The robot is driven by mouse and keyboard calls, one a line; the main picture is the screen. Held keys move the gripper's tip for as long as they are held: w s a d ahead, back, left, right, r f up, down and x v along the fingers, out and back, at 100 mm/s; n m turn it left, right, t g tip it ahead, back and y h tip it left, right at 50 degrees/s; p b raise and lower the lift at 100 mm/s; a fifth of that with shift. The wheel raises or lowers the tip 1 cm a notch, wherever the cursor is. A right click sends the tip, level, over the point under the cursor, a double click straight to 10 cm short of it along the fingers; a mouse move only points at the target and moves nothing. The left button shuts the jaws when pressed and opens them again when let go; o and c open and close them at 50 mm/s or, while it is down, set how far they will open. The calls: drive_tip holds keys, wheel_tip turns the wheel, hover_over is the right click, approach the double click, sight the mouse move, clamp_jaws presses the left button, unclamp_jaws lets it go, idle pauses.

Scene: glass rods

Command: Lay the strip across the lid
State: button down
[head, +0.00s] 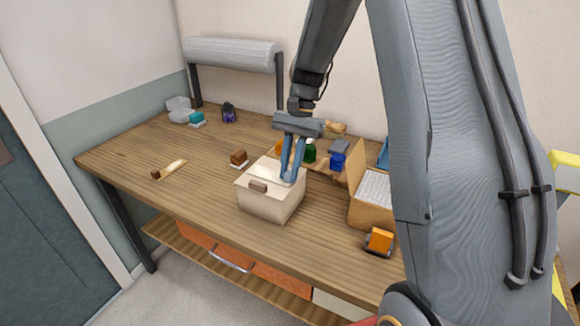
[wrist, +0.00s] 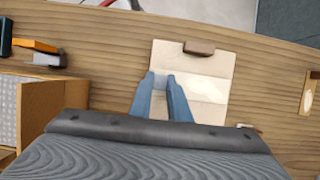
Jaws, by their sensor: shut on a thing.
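A cream box with a flat lid (head: 262,176) stands near the middle of the bench; a brown block (head: 258,187) is at its front edge. The lid (wrist: 206,58) and the block (wrist: 199,47) also show in the wrist view. My gripper (head: 288,178) points down over the lid's right part, its blue fingers closed on a thin pale strip (wrist: 205,90). The strip lies low over the lid, at or very near its surface; I cannot tell whether it touches. Its pale edges blend with the lid. My gripper (wrist: 162,78) hides part of it in the wrist view.
An open cardboard box (head: 372,209) stands right of the lidded box, with an orange item (head: 380,240) in front. A small brown block (head: 238,157) and several small items lie behind.

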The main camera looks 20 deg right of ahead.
drive_tip(key=shift+f, duration=0.1)
drive_tip(key=c, duration=1.7)
unclamp_jaws()
drive_tip(key=shift+o, duration=0.2)
drive_tip(key=b+v, duration=0.4)
drive_tip(key=v, duration=0.8)
drive_tip(key=s+a+f+n+t+h, duration=0.1)
drive_tip(key=s+f+n, duration=0.3)
drive_tip(key=s, duration=0.6)
drive_tip(key=s+a+f+n+t+h, duration=0.2)
drive_tip(key=s+f+n, duration=0.3)
drive_tip(key=s+f, duration=0.4)
drive_tip(key=shift+s+a+f+t, duration=0.2)
drive_tip(key=shift+s+f+t, duration=0.15)
drive_tip(key=shift+s+t, duration=0.35)
